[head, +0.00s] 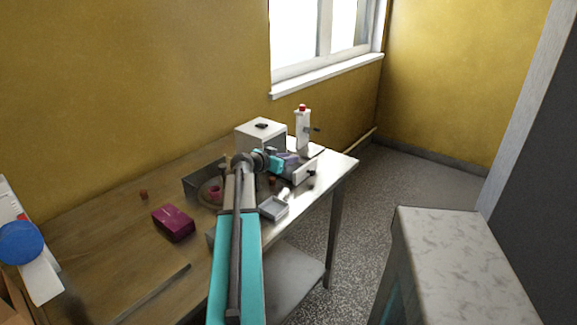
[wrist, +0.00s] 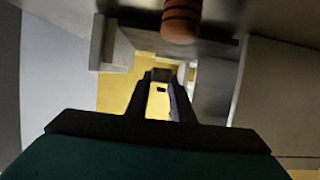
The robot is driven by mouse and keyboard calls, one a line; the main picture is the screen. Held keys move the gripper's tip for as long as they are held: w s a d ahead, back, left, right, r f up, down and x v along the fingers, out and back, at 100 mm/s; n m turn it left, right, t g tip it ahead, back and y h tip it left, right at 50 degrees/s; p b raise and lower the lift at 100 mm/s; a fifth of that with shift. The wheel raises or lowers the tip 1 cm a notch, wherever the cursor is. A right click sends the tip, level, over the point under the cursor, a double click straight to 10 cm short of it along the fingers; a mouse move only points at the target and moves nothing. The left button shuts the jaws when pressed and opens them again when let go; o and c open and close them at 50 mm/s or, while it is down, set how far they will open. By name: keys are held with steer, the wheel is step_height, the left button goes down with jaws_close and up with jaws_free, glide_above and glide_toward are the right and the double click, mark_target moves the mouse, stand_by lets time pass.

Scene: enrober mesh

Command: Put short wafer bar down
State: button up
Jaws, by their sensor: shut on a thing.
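My gripper (head: 289,161) reaches over the far right part of the table, beside the white bottle-like device. In the wrist view its two fingers (wrist: 164,76) come close together at their tips. A small, dark brownish piece (wrist: 161,74) shows between the tips; I take it to be the short wafer bar, but it is too small and dim to make out its shape. In the head view the held piece cannot be told apart. A brown, dark-banded round piece (wrist: 182,20) is at the top of the wrist view, apart from the fingers.
The wooden table (head: 95,235) carries a dark red box (head: 173,222), a small brown piece (head: 143,195), a white box (head: 259,135), a white device with red cap (head: 302,130) and a small grey tray (head: 274,208). A pale-topped cabinet (head: 460,250) stands right. The table's left part is mostly clear.

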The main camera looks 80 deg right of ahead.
steer(key=shift+f, duration=1.6)
steer(key=o, duration=0.8)
steer(key=b+v, duration=0.1)
steer(key=v, duration=1)
steer(key=shift+w+a+b, duration=0.1)
steer(key=shift+a+b, duration=0.1)
steer(key=shift+b, duration=0.2)
steer(key=shift+w+a+r, duration=0.15)
steer(key=shift+a, duration=0.05)
steer(key=shift+r, duration=0.15)
